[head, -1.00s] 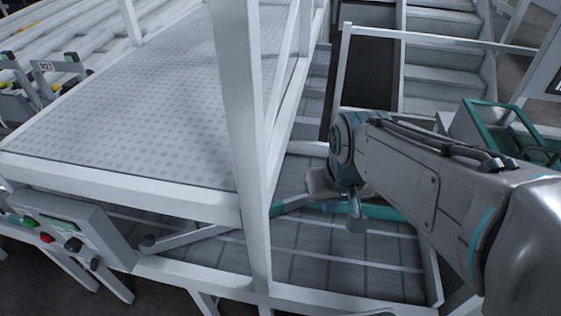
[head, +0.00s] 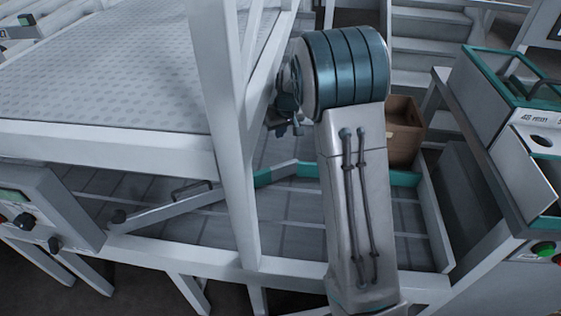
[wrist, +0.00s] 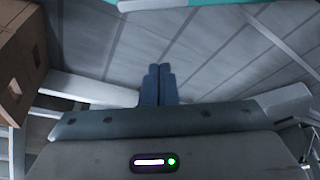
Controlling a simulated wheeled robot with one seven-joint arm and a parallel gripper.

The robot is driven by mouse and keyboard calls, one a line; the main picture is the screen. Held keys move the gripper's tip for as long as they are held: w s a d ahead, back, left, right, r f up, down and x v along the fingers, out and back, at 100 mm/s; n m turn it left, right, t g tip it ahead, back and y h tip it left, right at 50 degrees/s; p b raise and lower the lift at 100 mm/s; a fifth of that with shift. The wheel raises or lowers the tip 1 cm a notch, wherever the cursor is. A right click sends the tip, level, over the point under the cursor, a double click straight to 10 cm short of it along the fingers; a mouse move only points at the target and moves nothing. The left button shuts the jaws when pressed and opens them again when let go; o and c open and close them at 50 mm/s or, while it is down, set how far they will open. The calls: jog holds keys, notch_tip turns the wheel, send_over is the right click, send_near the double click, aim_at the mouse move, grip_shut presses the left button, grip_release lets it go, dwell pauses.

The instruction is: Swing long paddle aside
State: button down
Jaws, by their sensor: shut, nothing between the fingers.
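A teal section (head: 276,175) and a light bar end follow beyond the post. A further teal strip (head: 403,178) continues right behind my arm; I cannot tell whether it belongs to the paddle. My gripper (head: 283,128) is above the belt, behind the post's right side. In the wrist view its blue fingers (wrist: 160,70) are shut and empty, apart from the teal-and-white bar (wrist: 165,4) at the top.
A brown cardboard box (head: 405,135) stands at the belt's far right; it also shows in the wrist view (wrist: 22,60). The white post (head: 230,130) and raised dotted deck (head: 100,70) are close on the left. A control box (head: 40,215) and teal-rimmed machine (head: 510,90) flank the belt.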

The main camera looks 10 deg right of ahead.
jog(key=b+x, duration=0.1)
jog(key=x, duration=1)
jog(key=shift+w+f+b, duration=0.15)
jog(key=shift+w+b, duration=0.05)
jog(key=shift+b, duration=0.1)
jog(key=shift+s+d+r, duration=0.15)
jog(key=shift+s, duration=0.45)
jog(key=shift+s+d+r, duration=0.15)
jog(key=shift+s, duration=0.5)
jog(key=shift+s+d, duration=0.2)
jog(key=shift+s, duration=0.5)
